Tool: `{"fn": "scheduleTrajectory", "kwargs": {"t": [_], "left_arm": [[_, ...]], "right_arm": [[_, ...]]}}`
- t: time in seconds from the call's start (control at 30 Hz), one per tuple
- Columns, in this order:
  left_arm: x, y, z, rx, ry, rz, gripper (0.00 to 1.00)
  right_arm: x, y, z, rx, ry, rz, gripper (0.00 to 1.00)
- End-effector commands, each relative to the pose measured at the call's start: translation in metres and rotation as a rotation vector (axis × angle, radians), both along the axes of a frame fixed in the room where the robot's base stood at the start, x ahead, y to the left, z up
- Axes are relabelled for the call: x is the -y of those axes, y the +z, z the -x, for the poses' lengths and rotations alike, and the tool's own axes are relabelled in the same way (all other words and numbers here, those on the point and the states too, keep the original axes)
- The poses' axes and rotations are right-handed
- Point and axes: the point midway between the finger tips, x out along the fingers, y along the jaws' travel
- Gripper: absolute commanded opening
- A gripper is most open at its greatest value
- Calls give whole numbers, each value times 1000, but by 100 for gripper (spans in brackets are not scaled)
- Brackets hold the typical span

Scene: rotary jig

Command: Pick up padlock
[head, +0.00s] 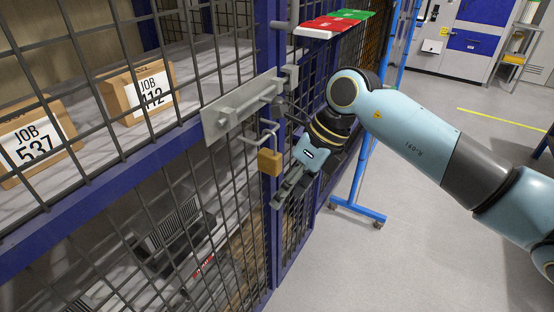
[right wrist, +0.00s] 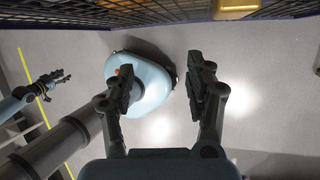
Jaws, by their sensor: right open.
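The brass padlock (head: 269,162) hangs from its grey shackle at the hasp (head: 240,106) on the mesh cage door. It also shows at the top edge of the right wrist view (right wrist: 238,8), partly cut off. My right gripper (head: 286,192) is just right of and below the padlock in the head view, apart from it. In the right wrist view its two fingers (right wrist: 160,76) are spread with nothing between them. My left gripper (right wrist: 58,78) is small at the far left of the right wrist view, its fingers apart and empty.
The blue-framed cage (head: 268,235) holds cardboard boxes labelled JOB 537 (head: 35,142) and JOB 412 (head: 140,92). A blue wheeled stand (head: 358,212) is behind my right arm. A red, green and white board (head: 335,22) is above the hasp.

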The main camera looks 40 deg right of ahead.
Motion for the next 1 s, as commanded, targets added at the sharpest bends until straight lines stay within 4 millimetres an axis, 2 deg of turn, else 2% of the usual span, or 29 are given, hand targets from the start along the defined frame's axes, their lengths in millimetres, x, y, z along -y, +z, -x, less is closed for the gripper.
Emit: {"fn": "scheduleTrajectory", "kwargs": {"t": [0.03,0.1,0.2,0.27,0.33,0.47,0.6,0.73,1.0], "left_arm": [[-1,22,4,-6,0,-1,40],[-3,34,9,-15,-1,-4,40],[-4,44,16,-25,-1,-5,40],[-5,47,20,-30,0,-6,40],[-7,48,23,-35,-1,-8,40],[-7,48,24,-36,-1,-8,40],[-6,49,15,-25,0,-7,40],[-5,52,7,-11,-1,-5,40],[-2,61,8,-12,0,-2,40]], "right_arm": [[14,40,-9,38,13,79,54],[29,72,-19,80,19,162,54],[41,101,-29,120,18,219,54],[43,106,-33,131,17,230,54],[43,102,-37,136,16,233,54],[39,80,-45,136,16,232,54],[37,62,-52,138,16,232,54],[37,54,-56,138,16,232,54],[36,20,-73,136,16,231,54]]}}
